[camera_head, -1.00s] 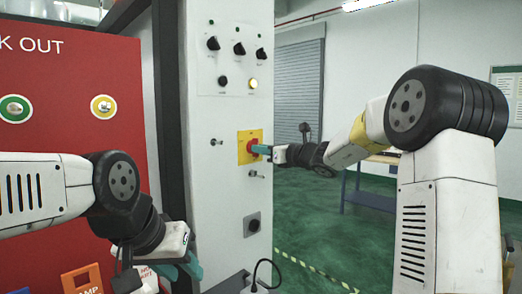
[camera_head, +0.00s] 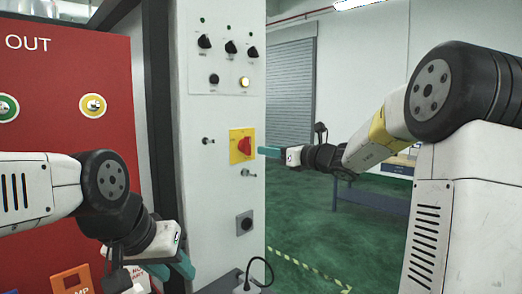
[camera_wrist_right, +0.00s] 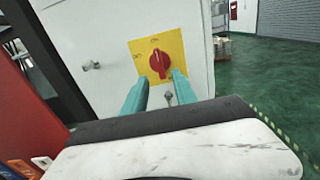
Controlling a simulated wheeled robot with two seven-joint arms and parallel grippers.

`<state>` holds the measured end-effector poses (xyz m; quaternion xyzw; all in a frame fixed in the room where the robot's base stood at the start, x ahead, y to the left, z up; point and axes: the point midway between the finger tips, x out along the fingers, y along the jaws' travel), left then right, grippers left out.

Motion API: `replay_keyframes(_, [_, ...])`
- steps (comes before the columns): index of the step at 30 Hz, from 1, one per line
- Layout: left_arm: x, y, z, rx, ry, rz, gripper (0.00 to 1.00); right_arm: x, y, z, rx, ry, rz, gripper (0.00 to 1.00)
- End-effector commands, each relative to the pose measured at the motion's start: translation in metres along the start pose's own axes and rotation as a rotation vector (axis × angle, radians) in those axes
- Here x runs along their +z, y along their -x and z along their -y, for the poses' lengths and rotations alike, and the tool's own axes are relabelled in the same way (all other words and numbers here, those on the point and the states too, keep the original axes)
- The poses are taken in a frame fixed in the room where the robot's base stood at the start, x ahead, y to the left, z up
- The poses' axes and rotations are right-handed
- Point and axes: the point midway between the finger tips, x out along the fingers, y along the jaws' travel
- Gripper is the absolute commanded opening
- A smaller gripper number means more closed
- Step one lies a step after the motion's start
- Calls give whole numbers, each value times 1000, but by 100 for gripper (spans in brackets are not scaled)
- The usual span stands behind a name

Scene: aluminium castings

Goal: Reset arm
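My right gripper (camera_head: 268,151) is to the right of a red rotary switch (camera_head: 244,146) on a yellow plate (camera_head: 236,155), with a gap between them. In the right wrist view, the two teal fingers (camera_wrist_right: 158,78) are spread apart with nothing between them, and the red knob (camera_wrist_right: 160,62) shows upright just beyond their tips. The plate's markings are too small to read surely. My left gripper (camera_head: 184,266) hangs low in front of the red panel, its teal fingers partly hidden by its own wrist; I cannot tell whether they are apart.
The white cabinet (camera_head: 217,200) carries black knobs, a lit yellow button (camera_head: 244,82), small toggles and a socket (camera_head: 244,223). A red lock-out board (camera_head: 60,70) stands at the left. A blue-framed table (camera_head: 370,199) is behind my right arm. Green floor is open right of the cabinet.

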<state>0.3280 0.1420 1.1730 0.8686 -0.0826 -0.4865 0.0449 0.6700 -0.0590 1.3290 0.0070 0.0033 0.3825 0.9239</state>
Motion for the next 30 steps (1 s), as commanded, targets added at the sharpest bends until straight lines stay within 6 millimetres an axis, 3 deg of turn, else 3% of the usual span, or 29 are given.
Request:
replay_keyframes(11, [0, 0, 0, 0, 0, 0, 36, 0, 3, -3, 5, 12, -5, 34])
replay_keyframes(14, [0, 0, 0, 0, 0, 0, 36, -2, 9, -22, 42, 102, -42, 34])
replay_keyframes(17, [0, 0, 0, 0, 0, 0, 36, -10, 25, -62, 126, 300, -122, 34])
replay_keyframes(21, [0, 0, 0, 0, 0, 0, 36, -36, 67, -126, 299, 705, -266, 34])
replay_keyframes(24, [0, 0, 0, 0, 0, 0, 36, -62, 106, -159, 436, 1004, -361, 34])
replay_keyframes(30, [0, 0, 0, 0, 0, 0, 36, -112, 192, -193, 730, 1594, -525, 34])
